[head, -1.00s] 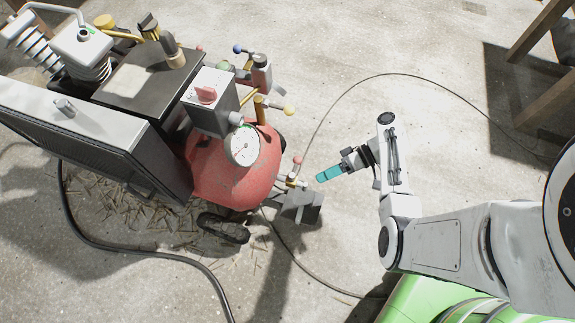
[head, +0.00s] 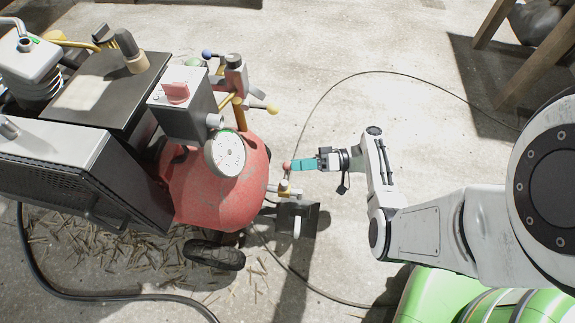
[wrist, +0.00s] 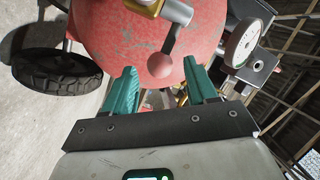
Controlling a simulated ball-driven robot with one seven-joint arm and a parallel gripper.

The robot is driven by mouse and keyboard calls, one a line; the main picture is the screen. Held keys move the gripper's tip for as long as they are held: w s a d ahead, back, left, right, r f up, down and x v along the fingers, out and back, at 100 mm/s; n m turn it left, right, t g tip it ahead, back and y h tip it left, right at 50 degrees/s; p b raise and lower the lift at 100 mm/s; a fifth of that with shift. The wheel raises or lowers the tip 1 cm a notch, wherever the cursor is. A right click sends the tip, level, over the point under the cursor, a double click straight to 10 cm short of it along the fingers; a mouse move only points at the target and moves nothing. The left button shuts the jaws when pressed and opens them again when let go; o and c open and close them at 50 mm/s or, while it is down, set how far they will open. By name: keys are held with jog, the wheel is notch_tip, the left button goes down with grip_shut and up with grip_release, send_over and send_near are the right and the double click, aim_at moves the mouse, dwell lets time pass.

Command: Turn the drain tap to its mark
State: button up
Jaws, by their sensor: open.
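The drain tap sits low on the right end of the red tank (head: 215,185). Its brass body (head: 287,190) and pinkish-red ball knob (head: 287,166) show in the head view. In the wrist view the knob (wrist: 161,65) hangs on a grey lever below the brass fitting (wrist: 170,9). My gripper (head: 296,166) has teal fingers and is level with the knob, right at it in the head view. In the wrist view my gripper (wrist: 165,82) is open, with the knob between or just beyond the fingertips. I cannot tell whether they touch. I cannot make out the mark.
A grey bracket (head: 309,215) stands just below the tap. A gauge (head: 225,153) and a box with a red switch (head: 178,108) sit above the tank. A black wheel (head: 214,254) is beneath. A thin cable crosses the floor; open concrete lies to the right.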

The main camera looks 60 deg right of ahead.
aim_at(288, 165)
jog(key=shift+x, duration=1.8)
jog(key=shift+c, duration=0.4)
grip_shut()
